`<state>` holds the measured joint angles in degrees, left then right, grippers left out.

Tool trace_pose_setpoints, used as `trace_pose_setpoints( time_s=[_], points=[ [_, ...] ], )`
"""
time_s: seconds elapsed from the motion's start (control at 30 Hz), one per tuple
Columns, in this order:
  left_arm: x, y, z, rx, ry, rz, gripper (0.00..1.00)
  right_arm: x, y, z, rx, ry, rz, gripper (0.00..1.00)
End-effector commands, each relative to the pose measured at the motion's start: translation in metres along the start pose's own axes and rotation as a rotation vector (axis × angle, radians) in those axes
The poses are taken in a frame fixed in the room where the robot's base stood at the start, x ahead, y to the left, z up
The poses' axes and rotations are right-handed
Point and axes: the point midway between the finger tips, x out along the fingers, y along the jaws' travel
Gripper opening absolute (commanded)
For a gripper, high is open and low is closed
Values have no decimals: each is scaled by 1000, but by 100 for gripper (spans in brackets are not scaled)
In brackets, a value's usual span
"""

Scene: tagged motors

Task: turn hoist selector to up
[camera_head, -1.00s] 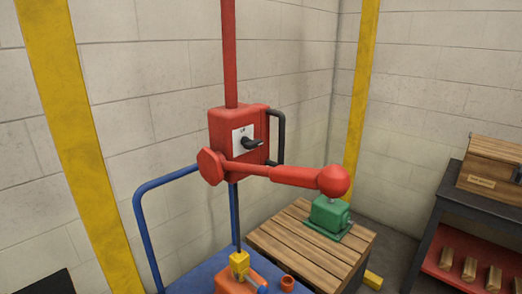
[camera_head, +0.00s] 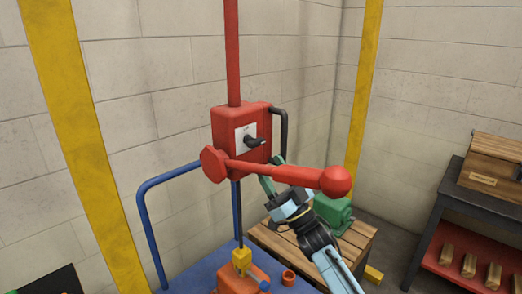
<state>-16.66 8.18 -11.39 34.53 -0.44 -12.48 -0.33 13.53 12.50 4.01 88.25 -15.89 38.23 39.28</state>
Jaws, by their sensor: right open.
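The hoist is a red box (camera_head: 226,133) on a red vertical post. On its face is a white plate (camera_head: 239,142) with the black selector knob (camera_head: 254,142), whose handle points to the right. A red lever (camera_head: 275,174) with a ball end crosses in front, below the selector. My right gripper (camera_head: 271,174) comes up from the lower right, behind the lever, just below and right of the selector. Its green fingers are partly hidden by the lever. It is open and apart from the knob. My left gripper is not in view.
A black side handle (camera_head: 284,128) stands right of the box. A blue cart (camera_head: 196,274) holds an orange motor (camera_head: 236,282) with a yellow block. A green motor (camera_head: 333,212) sits on a wooden pallet (camera_head: 358,243). A dark bench (camera_head: 452,200) stands at right.

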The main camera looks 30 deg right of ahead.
Motion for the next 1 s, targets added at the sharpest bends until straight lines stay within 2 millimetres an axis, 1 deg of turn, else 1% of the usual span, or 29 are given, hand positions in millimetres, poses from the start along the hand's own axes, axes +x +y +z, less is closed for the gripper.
trace_pose_setpoints(
  time_s=[0.03,0.1,0.2,0.3,0.43,0.7,0.93,1.0],
  points=[
    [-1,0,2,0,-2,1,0,12,0,-1,0,3,0,53],
    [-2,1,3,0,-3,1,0,25,0,-1,1,3,0,53],
    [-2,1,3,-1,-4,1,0,39,0,0,0,1,1,53],
    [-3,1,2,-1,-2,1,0,48,0,0,1,1,1,53],
    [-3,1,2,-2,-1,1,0,54,0,1,1,-2,2,53],
    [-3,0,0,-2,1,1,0,55,0,1,1,-3,2,53],
    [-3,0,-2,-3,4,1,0,54,0,1,1,-2,1,23],
    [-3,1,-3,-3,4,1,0,54,0,1,0,-2,1,21]
  ],
)
